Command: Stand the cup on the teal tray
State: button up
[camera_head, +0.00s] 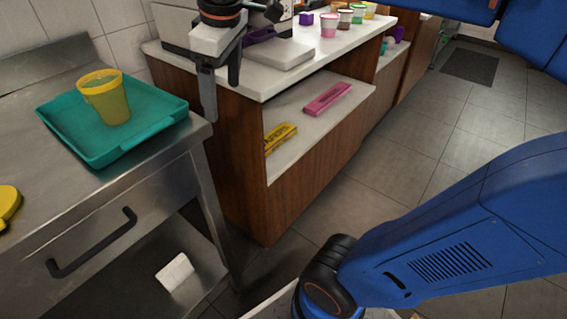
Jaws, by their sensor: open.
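A yellow cup (106,100) with an orange-yellow rim stands upright on the teal tray (105,152), near the tray's middle and back. The tray lies on a steel worktop at the left. My gripper (221,99) hangs to the right of the tray and cup, with its dark fingers pointing down in front of the counter's end. The fingers are apart with nothing between them, and they do not touch the cup.
A white-topped wooden counter (290,85) stands behind my gripper, with several small colored cups at its far end. Its shelf holds a pink box (327,98) and a yellow box (279,138). A yellow object (8,203) lies at the worktop's left edge.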

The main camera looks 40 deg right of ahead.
jog(key=s+d+f+m+t, duration=0.1)
jog(key=s+d+f+m, duration=0.2)
jog(key=f, duration=0.5)
jog(key=s+d+f+m+t, duration=0.1)
jog(key=s+d+f+m, duration=0.3)
jog(key=s+f, duration=0.4)
jog(key=shift+f+m, duration=0.5)
jog(key=shift+f, duration=0.3)
